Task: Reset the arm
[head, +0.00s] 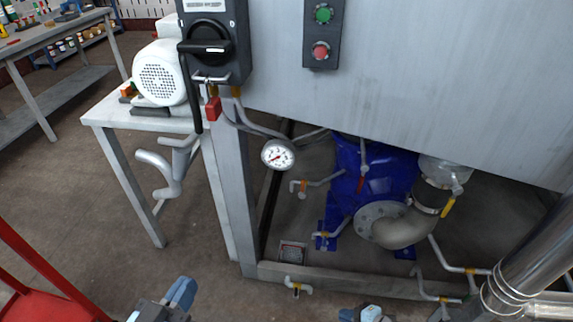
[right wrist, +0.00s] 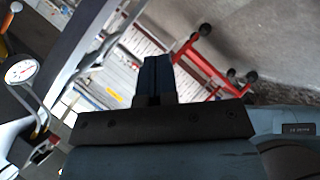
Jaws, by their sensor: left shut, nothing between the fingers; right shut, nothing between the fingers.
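My left gripper (head: 181,290) shows at the bottom edge of the head view, left of the machine frame. Its blue fingers are shut and empty, above the brown floor. My right gripper (head: 367,313) is only partly visible at the bottom edge, in front of the frame's lower beam; most of it is cut off. In the right wrist view its blue fingers (right wrist: 157,78) are together with nothing between them. Neither gripper appears to touch anything.
A grey machine frame (head: 228,190) holds a dial gauge (head: 278,154), pipes and a blue pump (head: 375,172). A control box with a black switch (head: 207,45) and red padlock (head: 213,108) is above. A red cart (head: 45,290) is lower left. Floor between is clear.

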